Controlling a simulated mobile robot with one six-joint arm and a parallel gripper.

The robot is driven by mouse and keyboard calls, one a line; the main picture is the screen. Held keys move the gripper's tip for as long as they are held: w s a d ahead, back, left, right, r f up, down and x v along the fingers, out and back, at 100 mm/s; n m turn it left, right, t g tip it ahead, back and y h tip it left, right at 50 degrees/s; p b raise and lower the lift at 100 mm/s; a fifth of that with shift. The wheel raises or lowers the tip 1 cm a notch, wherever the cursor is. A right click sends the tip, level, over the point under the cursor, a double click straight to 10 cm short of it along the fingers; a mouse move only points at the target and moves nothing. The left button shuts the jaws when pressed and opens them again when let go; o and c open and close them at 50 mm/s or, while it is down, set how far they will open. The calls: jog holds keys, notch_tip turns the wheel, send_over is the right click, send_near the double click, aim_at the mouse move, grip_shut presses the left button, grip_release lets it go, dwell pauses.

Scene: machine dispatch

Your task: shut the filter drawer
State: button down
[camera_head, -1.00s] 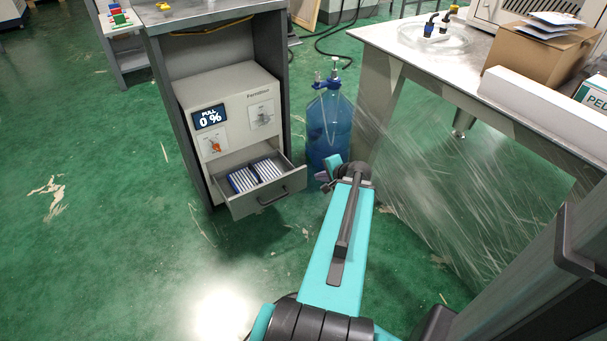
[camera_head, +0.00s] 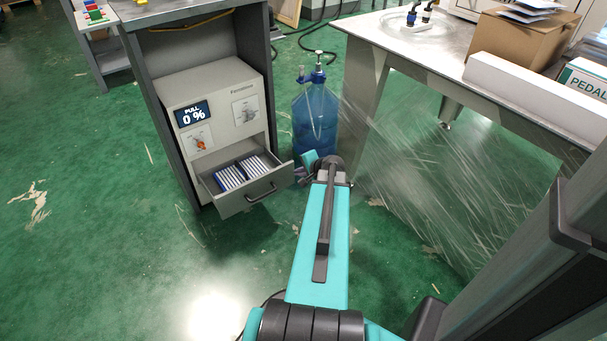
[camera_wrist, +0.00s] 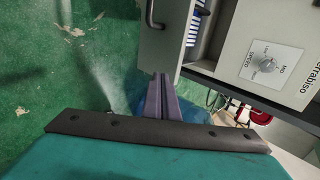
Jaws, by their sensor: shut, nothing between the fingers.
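The filter drawer (camera_head: 238,204) is pulled out of the grey machine (camera_head: 221,96) at its bottom. It holds several blue and white filters (camera_head: 243,171) and has a dark handle (camera_head: 261,194) on its front. In the wrist view the drawer front (camera_wrist: 165,38) and its handle (camera_wrist: 153,14) show close up at the top. My gripper (camera_head: 299,174) is low, just right of the drawer's front corner. Its purple-grey fingers (camera_wrist: 162,92) are shut and empty, with tips close to the drawer front's edge; I cannot tell if they touch.
A blue water bottle (camera_head: 315,122) stands on the floor just behind my gripper. A metal table (camera_head: 365,75) with a cardboard box (camera_head: 515,45) is at right, with clear sheeting below it. A dark cabinet frame (camera_head: 263,60) surrounds the machine. The green floor in front is free.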

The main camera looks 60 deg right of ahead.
aim_at(287, 167)
jog(key=w, duration=0.1)
jog(key=w+d+f+b, duration=0.1)
jog(key=w, duration=0.1)
jog(key=w+d+f, duration=0.1)
jog(key=w, duration=0.1)
jog(key=shift+b, duration=0.35)
jog(key=shift+w+d+r, duration=0.1)
jog(key=shift+w, duration=0.15)
jog(key=shift+d, duration=0.1)
